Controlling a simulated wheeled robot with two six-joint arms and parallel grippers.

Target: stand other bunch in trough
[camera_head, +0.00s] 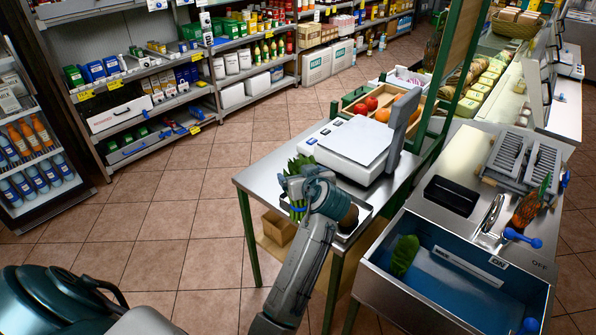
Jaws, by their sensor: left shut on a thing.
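My left gripper (296,188) is shut on a green leafy bunch (300,163) at the left side of the metal table (262,176). A shallow metal tray (366,217) is partly hidden behind my wrist. I cannot tell whether the bunch touches it. At the right, an open steel trough (392,292) has a blue inside, and another green leafy piece (404,255) stands or leans at its left end. My right gripper does not show.
A scale (354,150) stands on the table behind my gripper. A crate of fruit (381,108) is behind it. A steel counter with a slotted rack (523,157) and a dark inset bin (452,195) adjoins the trough. The tiled floor at the left is clear.

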